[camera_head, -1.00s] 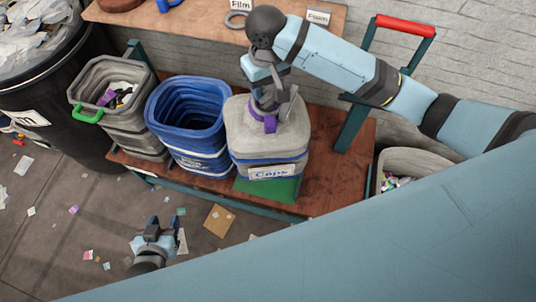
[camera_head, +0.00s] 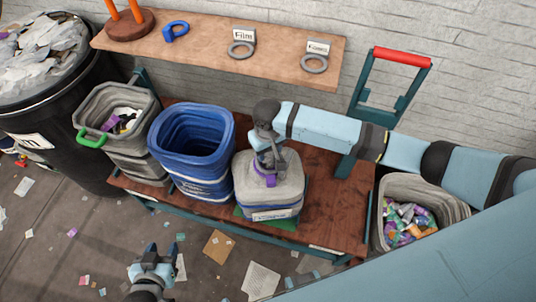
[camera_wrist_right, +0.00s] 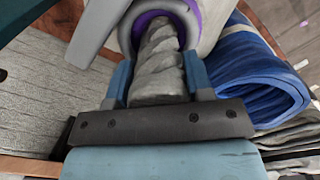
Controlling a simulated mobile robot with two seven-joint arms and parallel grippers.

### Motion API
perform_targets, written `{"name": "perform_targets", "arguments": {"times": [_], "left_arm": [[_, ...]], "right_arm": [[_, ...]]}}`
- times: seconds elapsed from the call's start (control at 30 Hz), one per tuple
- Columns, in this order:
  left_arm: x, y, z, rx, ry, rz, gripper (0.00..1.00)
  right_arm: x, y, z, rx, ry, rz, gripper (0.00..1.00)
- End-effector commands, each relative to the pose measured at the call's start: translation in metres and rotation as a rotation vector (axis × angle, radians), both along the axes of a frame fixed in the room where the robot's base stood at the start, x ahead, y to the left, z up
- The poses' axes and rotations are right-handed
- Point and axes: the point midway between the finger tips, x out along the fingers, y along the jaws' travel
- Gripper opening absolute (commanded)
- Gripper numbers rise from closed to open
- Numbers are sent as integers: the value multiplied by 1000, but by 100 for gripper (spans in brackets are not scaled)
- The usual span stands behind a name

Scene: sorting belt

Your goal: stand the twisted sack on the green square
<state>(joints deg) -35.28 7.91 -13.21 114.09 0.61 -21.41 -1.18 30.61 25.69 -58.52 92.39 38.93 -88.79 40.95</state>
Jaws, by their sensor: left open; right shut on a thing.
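The twisted sack (camera_head: 268,185) is pale grey with a blue-lettered label reading "Caps" and a purple tie. It looks upright over the green square (camera_head: 287,224), covering most of it; green shows along the front and left edge. I cannot tell whether its base touches the square. My right gripper (camera_head: 270,158) is shut on the sack's twisted neck from above. In the right wrist view the ridged neck (camera_wrist_right: 158,65) sits between my right fingers (camera_wrist_right: 160,85), with the purple tie (camera_wrist_right: 160,20) beyond. My left gripper (camera_head: 152,264) is open and empty above the floor.
A blue bin (camera_head: 190,150) stands close left of the sack, then a grey bin (camera_head: 118,125) with a green handle. A red-handled cart frame (camera_head: 392,90) and filled grey bin (camera_head: 425,212) are to the right. A wooden shelf (camera_head: 200,60) runs behind.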

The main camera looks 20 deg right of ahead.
Motion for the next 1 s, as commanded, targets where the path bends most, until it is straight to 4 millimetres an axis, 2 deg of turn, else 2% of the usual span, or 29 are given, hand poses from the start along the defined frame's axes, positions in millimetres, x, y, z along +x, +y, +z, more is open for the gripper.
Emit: {"name": "perform_targets", "arguments": {"times": [0.23,0.63,0.67,0.73,0.77,1.0], "left_arm": [[0,0,1,0,0,0,48],[0,0,2,0,0,0,48],[0,0,1,0,0,0,48],[0,0,1,0,0,0,48],[0,0,1,0,0,0,48],[0,0,1,-1,0,1,48]], "right_arm": [[0,0,-31,-1,0,-1,0],[0,0,-35,1,-2,-1,0],[0,0,-36,-1,0,-1,54],[0,0,-36,-1,1,-1,70],[0,0,-36,-1,1,0,72],[0,0,-36,-1,1,0,72]]}}
